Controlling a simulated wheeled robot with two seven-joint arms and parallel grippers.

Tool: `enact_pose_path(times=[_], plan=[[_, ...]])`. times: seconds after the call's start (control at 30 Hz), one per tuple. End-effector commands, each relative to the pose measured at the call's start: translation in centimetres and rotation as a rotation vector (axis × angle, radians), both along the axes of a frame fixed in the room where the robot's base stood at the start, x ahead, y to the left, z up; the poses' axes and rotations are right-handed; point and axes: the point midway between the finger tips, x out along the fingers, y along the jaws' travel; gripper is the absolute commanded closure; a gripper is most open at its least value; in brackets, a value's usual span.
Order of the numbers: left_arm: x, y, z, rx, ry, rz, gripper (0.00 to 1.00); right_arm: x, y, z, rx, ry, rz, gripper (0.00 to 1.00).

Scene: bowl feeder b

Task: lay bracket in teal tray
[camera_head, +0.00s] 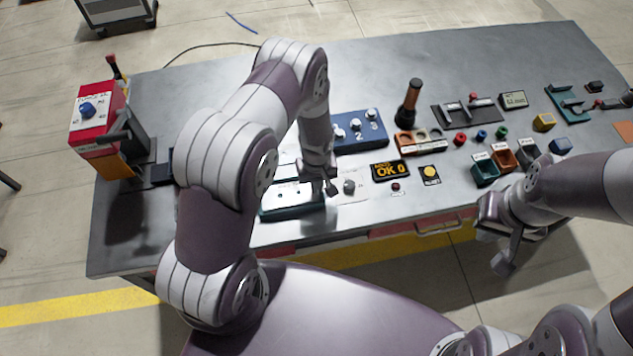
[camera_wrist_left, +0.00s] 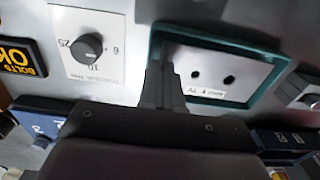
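The teal tray (camera_head: 292,212) lies near the front of the table, and its rim also shows in the left wrist view (camera_wrist_left: 262,54). A pale flat piece with two dark holes (camera_wrist_left: 212,72) shows inside the rim; it looks like the bracket lying flat, but I cannot tell it surely from the tray's floor. My left gripper (camera_head: 327,188) points down at the tray's right end. In the left wrist view its fingers (camera_wrist_left: 165,72) are together at the pale piece's edge; no held thing shows between them. My right gripper (camera_head: 497,236) hangs off the table's front edge, fingers apart, empty.
A dial plate (camera_head: 350,187) sits right of the tray, beside an OK display (camera_head: 391,170). A blue switch panel (camera_head: 358,132) stands behind. Small bins (camera_head: 485,172) and several coloured parts crowd the right. A red-and-orange box (camera_head: 100,125) stands at the far left.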

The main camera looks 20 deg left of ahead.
Motion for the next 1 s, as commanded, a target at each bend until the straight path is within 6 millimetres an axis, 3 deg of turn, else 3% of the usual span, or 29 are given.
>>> enact_pose_path(times=[0.8,0.9,1.0], plan=[[0.0,0.0,-1.6,0.001,-0.001,0.000,1.00,0.0,0.0,-1.4,0.000,0.000,0.000,1.00],[0.0,0.0,-1.6,0.000,0.000,0.000,0.67,0.0,0.0,-1.3,0.000,0.000,0.000,1.00],[0.0,0.0,-1.6,0.001,-0.001,0.000,0.67,0.0,0.0,-1.3,0.000,0.000,0.000,1.00]])
